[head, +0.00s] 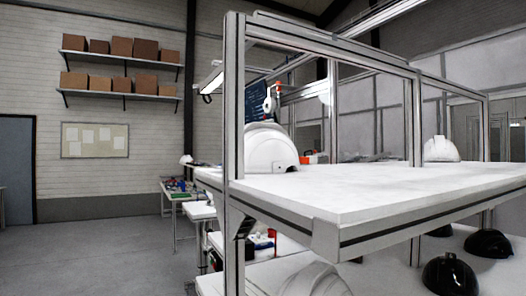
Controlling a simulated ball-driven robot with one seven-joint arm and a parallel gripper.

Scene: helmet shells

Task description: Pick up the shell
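A white helmet shell (270,150) sits on the left end of the upper white shelf (380,188), just behind the near metal post. A second white shell (441,149) stands at the far right of the same shelf. Part of another pale shell (312,280) shows on the lower level at the bottom edge. Black shells, one at the lower right (450,274) and one farther back (488,243), are on the lower level. My gripper is not in view.
A metal post (234,150) and top rail (330,42) frame the shelf. The shelf's middle is clear. Workbenches (178,194) stand behind at the left. Open grey floor (105,255) lies at the left. Wall shelves hold several boxes (122,46).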

